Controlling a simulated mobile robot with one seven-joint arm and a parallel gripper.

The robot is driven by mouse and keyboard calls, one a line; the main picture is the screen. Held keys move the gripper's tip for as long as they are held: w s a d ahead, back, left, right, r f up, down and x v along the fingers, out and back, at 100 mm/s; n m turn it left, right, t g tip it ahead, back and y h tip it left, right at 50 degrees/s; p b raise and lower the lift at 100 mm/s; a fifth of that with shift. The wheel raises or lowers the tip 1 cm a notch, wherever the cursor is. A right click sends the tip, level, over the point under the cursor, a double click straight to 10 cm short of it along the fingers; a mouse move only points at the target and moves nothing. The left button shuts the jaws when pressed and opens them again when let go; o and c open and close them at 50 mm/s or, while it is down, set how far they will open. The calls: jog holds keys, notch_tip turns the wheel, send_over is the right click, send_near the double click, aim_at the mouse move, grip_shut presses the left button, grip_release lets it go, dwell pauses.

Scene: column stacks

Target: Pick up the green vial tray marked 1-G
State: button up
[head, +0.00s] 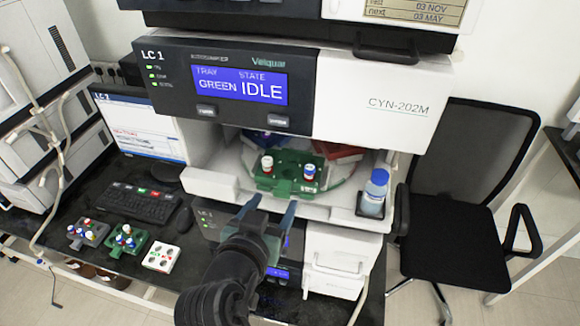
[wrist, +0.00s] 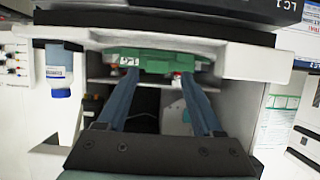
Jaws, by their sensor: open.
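A green vial tray (head: 285,184) sits in the open bay of the LC 1 machine, with two vials showing, one red-capped and one blue-capped. In the wrist view the tray (wrist: 152,57) shows its front edge with a small white label, too small to read surely. My gripper (head: 272,205) is open and empty, just in front of and below the tray's front edge. In the wrist view my gripper's fingers (wrist: 158,84) point toward the tray, apart on either side of its middle. A second green tray (head: 117,251) with vials lies on the bench at left; its marking is unreadable.
A blue tray (head: 268,137) and a red tray (head: 338,151) sit behind in the bay. A blue-capped bottle (head: 374,190) stands at the bay's right. The machine's upper housing (head: 330,90) overhangs the bay. A grey tray (head: 88,232) and a white tray (head: 161,257) lie on the bench.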

aim_at(281, 194)
jog(key=shift+p+x, duration=0.7)
jog(key=shift+x, duration=1.3)
jog(key=shift+d, duration=0.2)
grip_shut()
